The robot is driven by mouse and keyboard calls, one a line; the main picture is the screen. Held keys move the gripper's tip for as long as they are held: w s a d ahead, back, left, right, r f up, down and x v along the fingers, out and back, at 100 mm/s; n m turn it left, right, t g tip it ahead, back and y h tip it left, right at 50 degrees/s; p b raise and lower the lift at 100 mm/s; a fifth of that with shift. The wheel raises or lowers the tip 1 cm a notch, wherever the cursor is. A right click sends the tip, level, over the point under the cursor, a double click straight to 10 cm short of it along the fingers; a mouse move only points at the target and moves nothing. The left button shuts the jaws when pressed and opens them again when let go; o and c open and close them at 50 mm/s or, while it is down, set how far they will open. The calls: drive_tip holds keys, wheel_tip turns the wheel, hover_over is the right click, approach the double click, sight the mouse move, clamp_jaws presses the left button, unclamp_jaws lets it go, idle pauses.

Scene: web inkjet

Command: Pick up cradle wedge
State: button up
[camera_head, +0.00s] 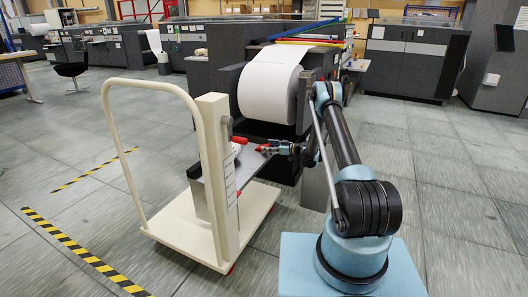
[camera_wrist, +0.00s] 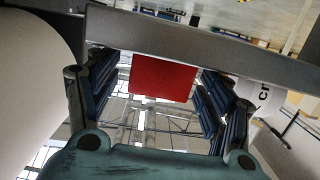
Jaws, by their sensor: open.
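A red block (camera_wrist: 163,78), seemingly the cradle wedge, shows between my gripper's fingers in the wrist view, against the edge of a grey plate. In the head view a small red piece (camera_head: 265,150) shows at the tip of my gripper (camera_head: 272,149), at the right end of the cart's grey shelf (camera_head: 218,180). My gripper (camera_wrist: 160,100) is open, with a dark blue finger on each side of the red block and visible gaps. Whether either finger touches it cannot be told. The block's far side is hidden.
The cream cart (camera_head: 165,228) has a tall post (camera_head: 213,130) and a curved handle beside the shelf. Another red piece (camera_head: 239,140) shows near the post. A large white paper roll (camera_head: 267,90) stands behind my arm. Open floor lies left and right.

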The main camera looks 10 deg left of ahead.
drive_tip(key=shift+x, duration=1)
drive_tip(key=c, duration=1.2)
